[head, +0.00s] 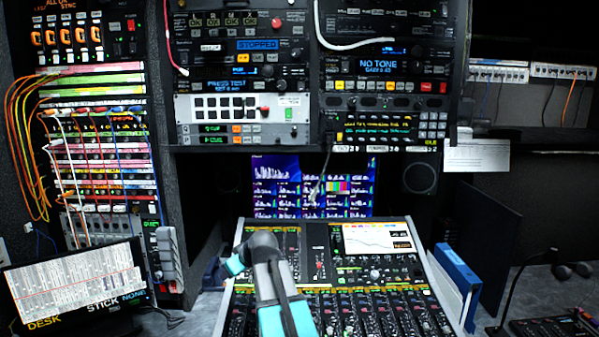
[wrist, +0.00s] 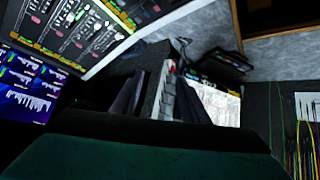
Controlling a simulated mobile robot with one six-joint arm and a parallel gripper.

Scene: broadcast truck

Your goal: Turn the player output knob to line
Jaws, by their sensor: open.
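The rack unit with the blue "STOPPED" display (head: 257,44) looks like the player; it is in the upper left bay in the head view. Small round controls show around its right side, but I cannot tell which is the output knob, nor read its pointer or a "line" mark. In the head view my arm stands over the mixing console, below the rack and apart from it. My gripper (wrist: 160,142) fills the bottom of the wrist view as a dark, green and black shape. It is open; its fingertips are not clearly seen and nothing shows held.
The mixing console (head: 355,285) lies on the desk under a blue monitor (head: 275,170). A left screen (head: 75,285), patch cables (head: 25,140) and a blue binder (head: 458,275) flank it. White cables hang before the rack (head: 322,35). The wrist view faces the desk and left screen (wrist: 215,103).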

